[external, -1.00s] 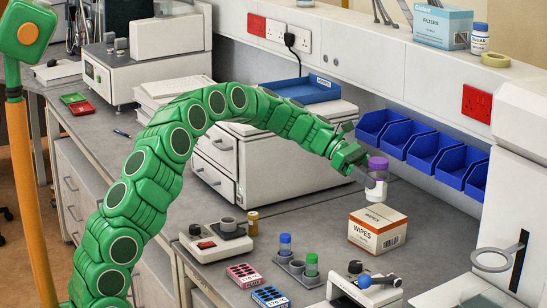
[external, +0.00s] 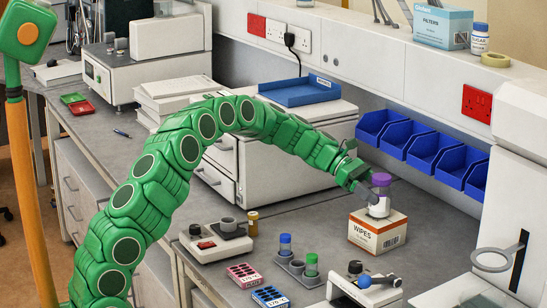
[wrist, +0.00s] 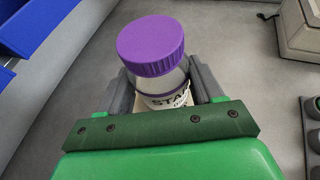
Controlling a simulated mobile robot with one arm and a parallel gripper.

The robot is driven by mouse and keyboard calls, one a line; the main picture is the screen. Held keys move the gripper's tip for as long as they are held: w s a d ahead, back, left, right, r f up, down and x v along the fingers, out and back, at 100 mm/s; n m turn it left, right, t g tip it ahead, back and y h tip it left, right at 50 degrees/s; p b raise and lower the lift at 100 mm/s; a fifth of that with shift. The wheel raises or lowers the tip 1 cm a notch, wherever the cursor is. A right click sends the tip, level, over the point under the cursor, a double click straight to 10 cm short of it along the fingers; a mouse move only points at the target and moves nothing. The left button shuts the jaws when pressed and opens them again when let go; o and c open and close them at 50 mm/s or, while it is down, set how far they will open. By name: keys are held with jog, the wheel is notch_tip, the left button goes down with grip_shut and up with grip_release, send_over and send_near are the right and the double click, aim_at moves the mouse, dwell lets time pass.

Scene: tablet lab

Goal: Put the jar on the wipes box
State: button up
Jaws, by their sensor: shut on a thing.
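The jar (external: 380,197) is clear with a purple lid and a white label, and it stands upright. It also shows in the wrist view (wrist: 155,62), between the grey fingers. My gripper (external: 371,192) is shut on the jar from the left side. The wipes box (external: 378,235) is white and orange and sits on the bench. The jar's base is at the top face of the box in the external view, and it appears to touch it. The box is mostly hidden behind the jar and my gripper in the wrist view.
Blue bins (external: 425,150) line the wall behind. A grey rack (external: 297,267) with blue- and green-capped tubes stands front left of the box.

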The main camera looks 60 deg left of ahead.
jog(key=shift+f, duration=0.1)
jog(key=o, duration=1.2)
jog(key=shift+o, duration=0.2)
jog(key=shift+a+r, duration=0.2)
jog(key=v, duration=0.7)
